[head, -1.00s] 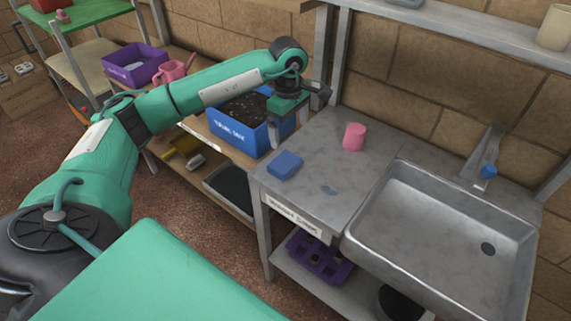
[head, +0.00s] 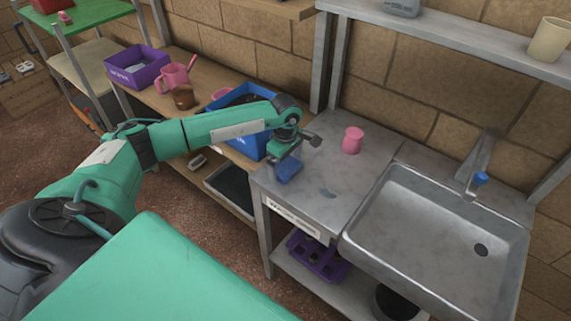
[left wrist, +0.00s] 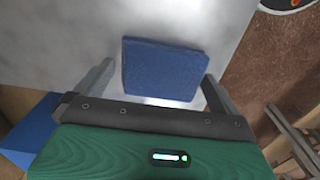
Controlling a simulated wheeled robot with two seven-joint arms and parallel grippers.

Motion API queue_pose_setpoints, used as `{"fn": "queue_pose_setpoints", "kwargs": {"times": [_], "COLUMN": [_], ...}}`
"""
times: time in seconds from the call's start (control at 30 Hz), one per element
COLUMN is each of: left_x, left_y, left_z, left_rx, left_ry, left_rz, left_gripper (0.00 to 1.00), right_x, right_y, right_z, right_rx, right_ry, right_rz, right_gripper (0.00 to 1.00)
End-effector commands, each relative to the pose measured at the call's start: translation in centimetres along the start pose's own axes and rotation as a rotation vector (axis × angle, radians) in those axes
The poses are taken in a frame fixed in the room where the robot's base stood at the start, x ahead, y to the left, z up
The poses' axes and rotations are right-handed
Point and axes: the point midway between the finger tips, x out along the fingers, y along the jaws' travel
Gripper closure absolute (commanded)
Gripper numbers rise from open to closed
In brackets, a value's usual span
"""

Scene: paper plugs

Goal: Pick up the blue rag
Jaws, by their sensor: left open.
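The blue rag (head: 289,170) is a small flat folded block on the metal counter, near its left front corner. My left gripper (head: 282,160) is right above it and hides part of it in the head view. In the left wrist view the rag (left wrist: 163,70) lies between the two spread fingers of my left gripper (left wrist: 158,88), with space showing at both sides. The left gripper is open and holds nothing. I cannot tell the exact height of the fingertips over the counter. My right gripper is not in view.
A pink cup (head: 352,141) stands on the counter behind and right of the rag. A metal sink (head: 435,240) with a blue-topped tap (head: 480,179) adjoins the counter on the right. A blue bin (head: 240,97) of soil is at the left. A purple tray (head: 318,258) is on the lower shelf.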

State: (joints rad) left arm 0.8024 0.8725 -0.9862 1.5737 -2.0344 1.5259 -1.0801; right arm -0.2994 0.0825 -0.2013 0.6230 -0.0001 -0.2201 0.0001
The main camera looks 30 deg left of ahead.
Motion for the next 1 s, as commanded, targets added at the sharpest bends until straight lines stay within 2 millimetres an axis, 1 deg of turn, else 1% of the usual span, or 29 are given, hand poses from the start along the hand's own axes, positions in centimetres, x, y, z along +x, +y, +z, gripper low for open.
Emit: {"fn": "queue_pose_setpoints", "kwargs": {"times": [0.1,0.3,0.37,0.4,0.47,0.5,0.83,0.97,1.0], "left_x": [0.7,0.8,0.8,0.8,0.8,0.8,0.4,-0.6,-1.1], "left_y": [0.0,0.0,0.0,0.0,0.0,0.0,0.1,0.1,0.1], "left_z": [0.1,0.0,0.0,0.0,0.0,0.0,0.0,0.0,0.0], "left_rx": [0.000,0.000,0.000,0.000,0.000,0.000,0.000,0.000,0.000], "left_ry": [-0.001,0.000,0.000,0.000,0.000,0.000,0.000,0.000,-0.001], "left_rz": [0.001,0.001,0.001,0.001,0.001,0.001,0.002,0.003,0.004], "left_gripper": [0.00,0.00,0.10,0.18,0.29,0.32,0.32,0.32,0.32], "right_x": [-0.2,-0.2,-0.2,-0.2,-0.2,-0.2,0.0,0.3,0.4], "right_y": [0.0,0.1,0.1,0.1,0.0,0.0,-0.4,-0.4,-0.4], "right_z": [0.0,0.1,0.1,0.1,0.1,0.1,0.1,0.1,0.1], "right_rx": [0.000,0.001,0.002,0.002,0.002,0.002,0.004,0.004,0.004], "right_ry": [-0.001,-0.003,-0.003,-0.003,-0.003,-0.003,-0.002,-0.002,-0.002], "right_rz": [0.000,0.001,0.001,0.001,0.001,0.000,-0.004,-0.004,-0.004], "right_gripper": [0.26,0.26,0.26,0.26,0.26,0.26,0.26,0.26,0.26]}}
